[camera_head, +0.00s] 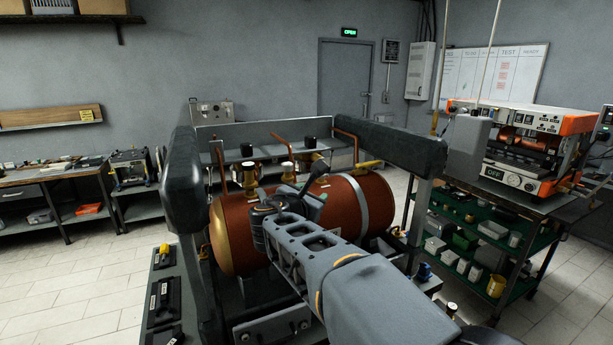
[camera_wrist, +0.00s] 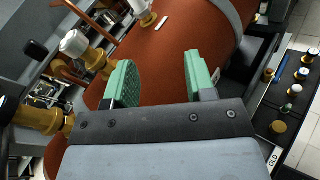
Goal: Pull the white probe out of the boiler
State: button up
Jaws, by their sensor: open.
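The boiler (camera_head: 232,235) is a copper-brown horizontal tank with a brass end, in the middle of the head view. It fills the middle of the wrist view (camera_wrist: 205,25). A white-topped brass fitting (camera_head: 287,168) stands on top of it, seemingly the white probe. In the wrist view, a white piece on brass (camera_wrist: 146,17) shows at the top edge, ahead of my gripper and apart from it. My gripper (camera_wrist: 157,76) is open and empty, its two green pads spread over the boiler's surface. In the head view my own arm hides the fingertips.
A pale-topped brass fitting (camera_wrist: 75,43) stands left of my gripper. Black-topped valves (camera_head: 247,151) and copper pipes (camera_head: 343,136) rise behind the boiler. Dark padded rails (camera_head: 187,185) flank it. A cart (camera_head: 510,190) stands right; floor at left (camera_head: 75,275) is clear.

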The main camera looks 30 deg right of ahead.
jog(key=w+r+n, duration=0.1)
jog(key=w+d+r+n+t+h, duration=0.1)
jog(key=w+r+n, duration=0.1)
jog(key=shift+d+r+n+t+p, duration=0.2)
jog(key=shift+n+t+p, duration=0.1)
jog(key=shift+p, duration=0.05)
jog(key=p+x, duration=0.3)
jog(key=x, duration=0.9)
jog(key=shift+w+d+p, duration=0.15)
jog(key=shift+d+p, duration=0.05)
jog(key=shift+p, duration=0.2)
grip_shut()
